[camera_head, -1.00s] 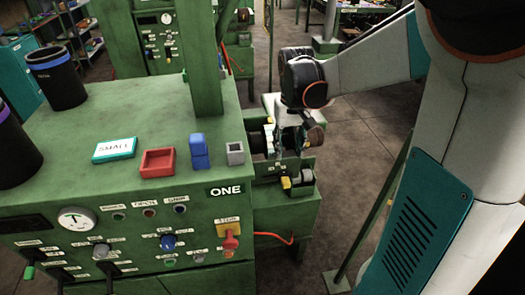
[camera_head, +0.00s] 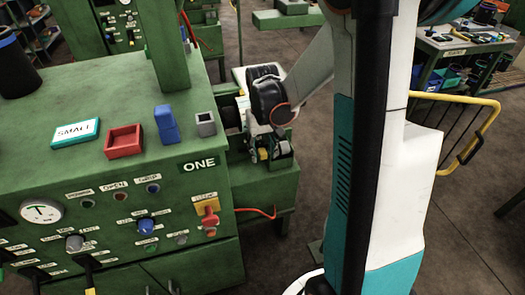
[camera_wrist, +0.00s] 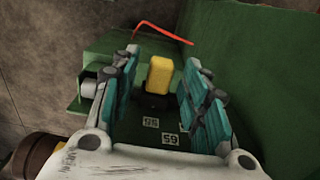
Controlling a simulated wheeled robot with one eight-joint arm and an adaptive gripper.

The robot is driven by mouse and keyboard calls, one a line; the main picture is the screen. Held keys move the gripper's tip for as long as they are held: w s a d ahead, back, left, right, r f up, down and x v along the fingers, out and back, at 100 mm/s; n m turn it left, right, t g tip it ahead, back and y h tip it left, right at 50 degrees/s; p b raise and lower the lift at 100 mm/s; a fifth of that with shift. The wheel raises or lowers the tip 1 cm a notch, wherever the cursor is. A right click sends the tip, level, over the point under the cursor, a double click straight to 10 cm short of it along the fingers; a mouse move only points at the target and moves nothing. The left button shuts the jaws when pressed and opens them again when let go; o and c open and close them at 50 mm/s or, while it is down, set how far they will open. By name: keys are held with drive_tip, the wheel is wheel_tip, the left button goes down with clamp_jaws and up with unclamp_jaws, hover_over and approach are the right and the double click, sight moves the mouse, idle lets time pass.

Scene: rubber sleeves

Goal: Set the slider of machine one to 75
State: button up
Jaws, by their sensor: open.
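Machine one, the green machine with the ONE label (camera_head: 199,164), fills the left of the head view. The yellow slider knob (camera_wrist: 159,74) stands upright in the wrist view on a dark base, with small white number labels (camera_wrist: 170,139) nearer the camera; one seems to read 65. My gripper (camera_wrist: 158,72) is open, its teal finger pads on either side of the knob, with a gap showing on both sides. In the head view my gripper (camera_head: 268,146) is low at the machine's right side, where my wrist hides most of the slider.
On the machine top are a SMALL sign (camera_head: 76,132), a red tray (camera_head: 124,141), a blue block (camera_head: 166,124) and a grey hollow block (camera_head: 205,124). A red cable (camera_wrist: 160,28) lies beyond the knob. A yellow-railed cart (camera_head: 470,140) stands at right.

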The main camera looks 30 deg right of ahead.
drive_tip(key=shift+c, duration=0.3)
clamp_jaws()
drive_tip(key=shift+w+a, duration=0.2)
drive_tip(key=shift+a, duration=0.5)
drive_tip(key=shift+w+a, duration=0.25)
drive_tip(key=shift+a, duration=0.5)
drive_tip(key=shift+w+a, duration=0.2)
drive_tip(key=shift+a, duration=0.5)
drive_tip(key=shift+c, duration=0.5)
unclamp_jaws()
drive_tip(key=shift+o, duration=0.8)
drive_tip(key=shift+a, duration=0.1)
wheel_tip(320, 180, up, 12)
